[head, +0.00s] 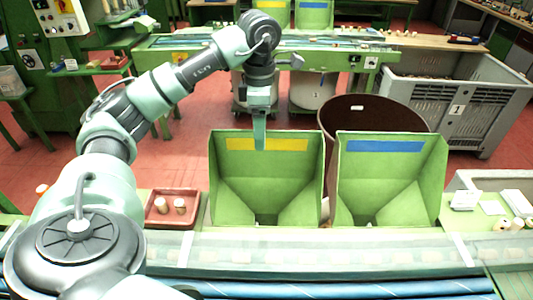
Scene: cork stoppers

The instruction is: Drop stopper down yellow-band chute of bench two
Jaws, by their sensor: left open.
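The green chute with a yellow band (230,175) stands at the front centre, with a dark opening low in its hopper. My left gripper (259,147) is open, points down and covers part of the yellow band; no stopper shows in it. Its exact height over the chute is hard to tell. No stopper shows in the chute. My right gripper is not in view.
A matching chute with a blue band (350,190) stands to the right. Behind it is a large brown drum (375,117). A grey crate (480,110) marked 1 stands at back right. A conveyor (330,250) runs along the front. More stoppers (503,225) lie at far right.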

